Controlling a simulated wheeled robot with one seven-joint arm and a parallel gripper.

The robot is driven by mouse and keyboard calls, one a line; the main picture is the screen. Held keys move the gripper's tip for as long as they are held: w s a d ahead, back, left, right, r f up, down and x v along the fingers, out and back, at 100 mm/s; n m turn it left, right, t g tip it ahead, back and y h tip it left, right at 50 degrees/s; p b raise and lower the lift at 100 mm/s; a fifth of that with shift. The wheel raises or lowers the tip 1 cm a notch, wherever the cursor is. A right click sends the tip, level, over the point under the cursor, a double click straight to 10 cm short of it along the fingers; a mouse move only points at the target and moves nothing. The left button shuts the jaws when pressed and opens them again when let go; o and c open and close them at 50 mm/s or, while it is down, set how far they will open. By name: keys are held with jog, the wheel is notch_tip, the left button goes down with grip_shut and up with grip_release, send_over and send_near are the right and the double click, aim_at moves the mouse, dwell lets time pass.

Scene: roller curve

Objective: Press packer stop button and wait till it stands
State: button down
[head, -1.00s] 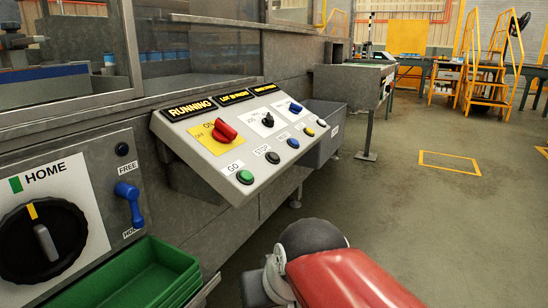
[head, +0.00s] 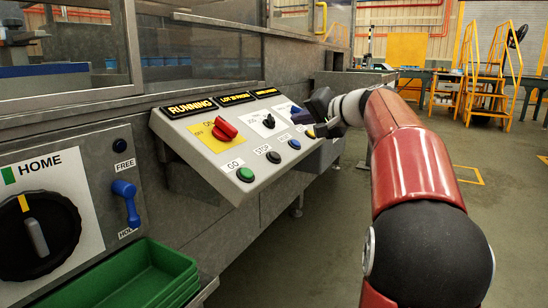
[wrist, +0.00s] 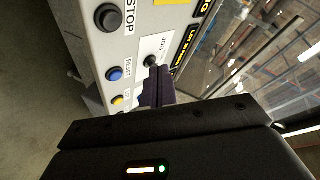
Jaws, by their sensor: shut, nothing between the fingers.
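The packer control panel (head: 215,160) slopes out from the machine at the middle of the head view. Its black STOP button (head: 273,157) sits between the green GO button (head: 245,174) and the blue RESET button (head: 294,144). In the wrist view the STOP button (wrist: 108,17) is at the upper left, uncovered. The left display reads RUNNING (head: 190,107). My gripper (head: 312,114) is over the panel's far right end, apart from the STOP button. In the wrist view its dark fingers (wrist: 158,88) are together and empty, near the JOG knob (wrist: 150,61).
A red selector knob (head: 224,129) stands on the panel's yellow plate. A HOME dial (head: 36,235), a blue lever (head: 128,203) and a green bin (head: 125,275) are at the left. The floor (head: 300,265) in front of the panel is clear.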

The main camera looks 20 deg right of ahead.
aim_at(273, 152)
jog(key=w+a+f+b, duration=0.2)
jog(key=w+f+b, duration=0.1)
jog(key=f+b, duration=0.2)
jog(key=shift+w+a+f, duration=0.2)
jog(key=shift+a+f, duration=0.2)
jog(key=shift+f, duration=1)
jog(key=shift+f, duration=0.1)
dwell(1.2)
jog(key=shift+w+a+f+b, duration=0.1)
jog(key=shift+w+f+b, duration=0.15)
jog(key=shift+b, duration=0.2)
jog(key=shift+w+a+f+b, duration=0.1)
jog(key=shift+a+f+b, duration=0.05)
jog(key=shift+f+b, duration=0.25)
dwell(0.4)
jog(key=shift+r, duration=0.2)
jog(key=shift+s+d+r+p, duration=0.25)
jog(key=shift+s+r+p, duration=0.15)
jog(key=shift+r, duration=0.2)
jog(key=shift+r, duration=0.1)
